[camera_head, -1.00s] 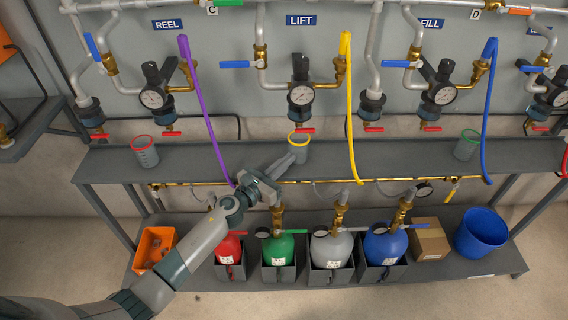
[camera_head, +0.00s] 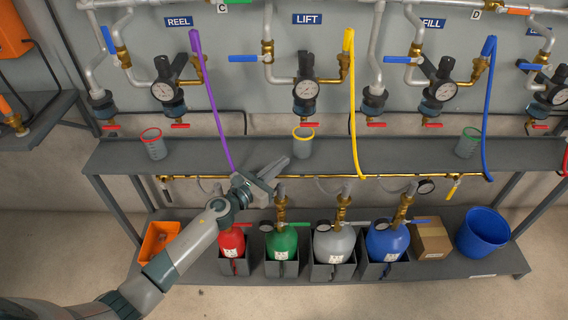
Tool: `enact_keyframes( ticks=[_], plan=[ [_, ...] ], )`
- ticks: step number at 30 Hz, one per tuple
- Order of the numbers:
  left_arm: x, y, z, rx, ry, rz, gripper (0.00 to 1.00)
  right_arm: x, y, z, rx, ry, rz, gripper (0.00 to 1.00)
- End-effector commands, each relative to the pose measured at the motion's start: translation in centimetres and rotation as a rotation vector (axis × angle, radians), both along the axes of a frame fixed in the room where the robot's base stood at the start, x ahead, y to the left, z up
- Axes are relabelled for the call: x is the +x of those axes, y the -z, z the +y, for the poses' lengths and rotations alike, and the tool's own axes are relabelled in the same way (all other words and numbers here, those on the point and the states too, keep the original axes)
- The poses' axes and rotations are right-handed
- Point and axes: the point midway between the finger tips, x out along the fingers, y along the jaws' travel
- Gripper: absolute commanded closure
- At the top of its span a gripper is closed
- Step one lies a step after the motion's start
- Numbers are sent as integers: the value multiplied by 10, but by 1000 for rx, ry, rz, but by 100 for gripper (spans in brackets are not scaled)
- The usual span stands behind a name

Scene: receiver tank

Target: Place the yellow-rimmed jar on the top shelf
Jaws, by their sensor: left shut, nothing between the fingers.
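The yellow-rimmed jar (camera_head: 303,146) is a clear grey cup standing upright on the top shelf (camera_head: 380,151), below the LIFT sign. My left gripper (camera_head: 284,163) is shut and empty. Its fingers are in front of the shelf's front edge, a little left of and below the jar in the picture, apart from it. My right gripper is not in view.
A red-rimmed jar (camera_head: 153,144) and a green-rimmed jar (camera_head: 467,143) stand on the same shelf. Purple (camera_head: 210,100), yellow (camera_head: 353,105) and blue (camera_head: 487,110) hoses hang over it. Tanks, an orange bin (camera_head: 159,243), a carton (camera_head: 431,240) and a blue bucket (camera_head: 482,233) fill the lower shelf.

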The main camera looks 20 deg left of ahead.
Motion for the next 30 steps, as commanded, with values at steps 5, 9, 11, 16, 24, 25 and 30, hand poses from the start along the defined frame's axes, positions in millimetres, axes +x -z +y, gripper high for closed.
enact_keyframes(
  ticks=[5,9,11,16,24,25,30],
  plan=[
    [-15,0,7,2,1,0,100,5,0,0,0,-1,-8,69],
    [-31,1,14,1,1,0,100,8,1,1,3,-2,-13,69],
    [-39,1,18,2,0,1,100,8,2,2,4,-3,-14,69],
    [-62,1,29,2,1,1,100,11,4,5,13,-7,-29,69],
    [-80,0,38,0,0,0,100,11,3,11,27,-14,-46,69],
    [-80,0,38,0,0,0,100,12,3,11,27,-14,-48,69],
    [-81,0,38,0,0,0,100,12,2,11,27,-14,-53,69]
  ],
)
